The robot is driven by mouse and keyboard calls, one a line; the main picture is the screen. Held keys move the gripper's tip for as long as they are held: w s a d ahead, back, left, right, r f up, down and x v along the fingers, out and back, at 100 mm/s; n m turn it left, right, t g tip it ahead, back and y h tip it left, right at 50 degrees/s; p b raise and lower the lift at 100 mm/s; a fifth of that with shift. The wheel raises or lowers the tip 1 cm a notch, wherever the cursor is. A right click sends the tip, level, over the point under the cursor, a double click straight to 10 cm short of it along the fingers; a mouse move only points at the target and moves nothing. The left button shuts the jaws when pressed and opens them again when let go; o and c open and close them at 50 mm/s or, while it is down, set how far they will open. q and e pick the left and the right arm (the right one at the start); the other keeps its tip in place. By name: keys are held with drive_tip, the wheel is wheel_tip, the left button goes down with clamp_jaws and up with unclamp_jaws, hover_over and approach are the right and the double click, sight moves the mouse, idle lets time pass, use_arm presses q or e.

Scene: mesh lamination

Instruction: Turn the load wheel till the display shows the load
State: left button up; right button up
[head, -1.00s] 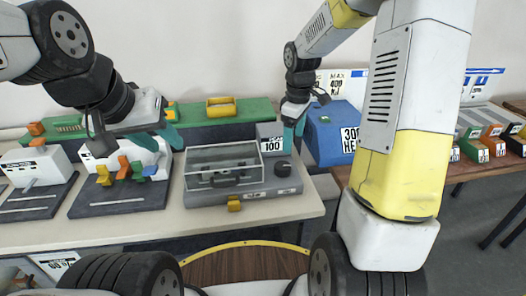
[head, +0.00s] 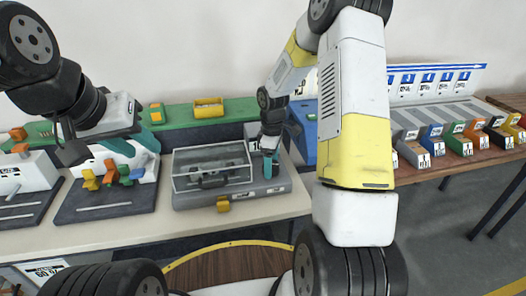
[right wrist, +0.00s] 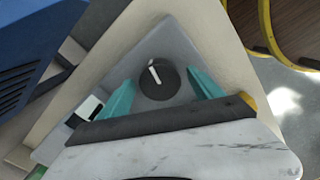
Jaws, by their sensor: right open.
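The load wheel (right wrist: 158,78) is a black round knob with a white pointer line on a grey machine (head: 245,193). The pointer tilts slightly left of up in the right wrist view. My right gripper (right wrist: 160,80) is open, its teal fingers on either side of the wheel with gaps showing. In the head view the right gripper (head: 269,166) is over the machine's right end and hides the wheel. The display (head: 251,146) is mostly covered by my right arm; its reading cannot be read. My left gripper (head: 132,145) is open, above a white fixture at left.
A clear-lidded chamber (head: 212,167) with a handle fills the machine's left part. Colored bins (head: 455,140) line the right table. The left fixture holds colored clamps (head: 108,174).

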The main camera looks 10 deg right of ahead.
drive_tip(key=c, duration=1.4)
drive_tip(key=shift+o, duration=0.2)
drive_tip(key=shift+m, duration=0.3)
drive_tip(key=m, duration=0.3)
drive_tip(key=shift+m, duration=0.3)
drive_tip(key=m, duration=0.9)
drive_tip(key=shift+m, duration=2)
